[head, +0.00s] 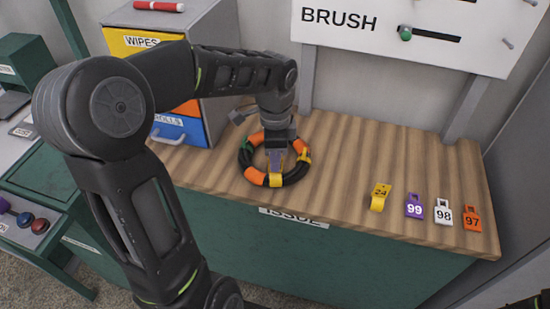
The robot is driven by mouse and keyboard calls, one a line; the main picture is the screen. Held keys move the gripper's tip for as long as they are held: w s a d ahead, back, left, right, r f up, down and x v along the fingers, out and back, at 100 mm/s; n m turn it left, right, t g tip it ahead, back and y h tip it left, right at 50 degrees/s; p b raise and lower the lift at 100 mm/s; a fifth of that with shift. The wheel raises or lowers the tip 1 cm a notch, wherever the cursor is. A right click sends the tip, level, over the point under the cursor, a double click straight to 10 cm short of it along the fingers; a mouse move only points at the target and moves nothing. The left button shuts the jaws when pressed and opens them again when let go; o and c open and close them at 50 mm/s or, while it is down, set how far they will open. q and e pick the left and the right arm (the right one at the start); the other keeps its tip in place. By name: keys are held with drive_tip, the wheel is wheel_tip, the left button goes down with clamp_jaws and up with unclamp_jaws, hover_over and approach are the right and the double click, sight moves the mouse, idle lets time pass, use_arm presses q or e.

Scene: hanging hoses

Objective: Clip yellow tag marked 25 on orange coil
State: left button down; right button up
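A ring-shaped coil (254,176), black with orange bands, lies on the wooden counter. It also carries a green piece and a small yellow piece (305,155). My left gripper (277,167) points down over the coil, its fingers close together at a yellow tag (276,181). It appears shut on this tag, which sits against the coil's front part; its number cannot be read, and I cannot tell whether it is clipped around the coil. Another yellow tag (379,199) lies apart to the right; its number looks like 24.
A purple tag 99 (414,207), a white tag 98 (443,212) and an orange tag 97 (472,218) lie at the counter's right end. A drawer cabinet (214,70) stands behind left. The counter (340,150) is clear between coil and tags.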

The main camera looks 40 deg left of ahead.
use_arm(q)
drive_tip(key=shift+f+b, duration=0.45)
drive_tip(key=shift+f, duration=0.3)
idle(0.6)
drive_tip(key=c, duration=1.6)
unclamp_jaws()
drive_tip(key=shift+r, duration=3.95)
